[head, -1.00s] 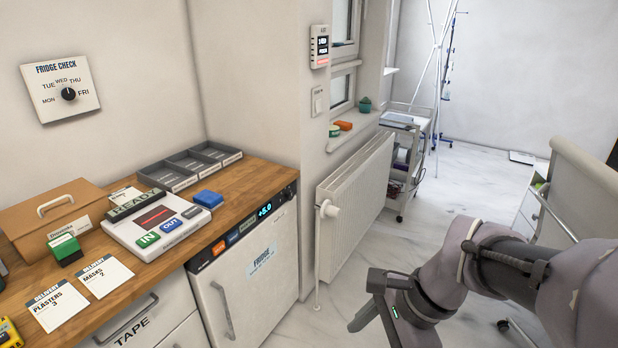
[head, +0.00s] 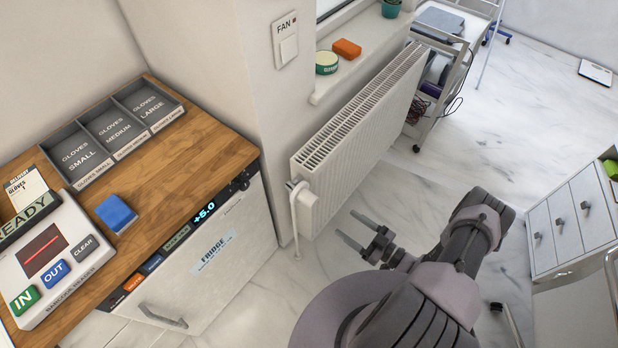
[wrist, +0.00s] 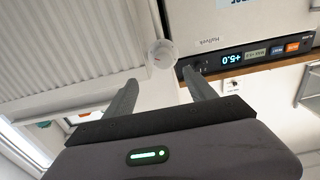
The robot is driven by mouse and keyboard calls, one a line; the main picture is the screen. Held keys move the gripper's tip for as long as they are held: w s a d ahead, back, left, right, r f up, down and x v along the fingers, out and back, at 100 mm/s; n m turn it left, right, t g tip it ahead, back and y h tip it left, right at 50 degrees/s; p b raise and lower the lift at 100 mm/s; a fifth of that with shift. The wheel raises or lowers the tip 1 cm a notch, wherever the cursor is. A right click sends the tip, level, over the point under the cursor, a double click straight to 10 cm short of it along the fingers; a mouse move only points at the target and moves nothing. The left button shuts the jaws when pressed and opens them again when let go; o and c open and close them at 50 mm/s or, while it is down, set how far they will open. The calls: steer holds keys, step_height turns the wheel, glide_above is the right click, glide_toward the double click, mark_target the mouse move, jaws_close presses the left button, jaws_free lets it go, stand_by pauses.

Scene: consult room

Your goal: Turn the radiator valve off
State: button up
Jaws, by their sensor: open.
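In the wrist view the valve's round white knob (wrist: 161,54) shows just beyond the gap between my two fingertips (wrist: 159,76). Its setting marks are too small to read.
The fridge (head: 225,255) under the wooden counter (head: 190,165) stands close left of the valve. A sill (head: 370,45) with an orange block and a green tin is above the radiator. A trolley (head: 440,75) stands behind; white drawers (head: 575,225) are at right.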

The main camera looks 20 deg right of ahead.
mark_target(315, 204)
steer(key=x, duration=0.8)
steer(key=b+x, duration=0.1)
steer(key=x, duration=0.7)
steer(key=shift+s+a, duration=0.1)
steer(key=shift+a, duration=0.25)
steer(key=c, duration=1.4)
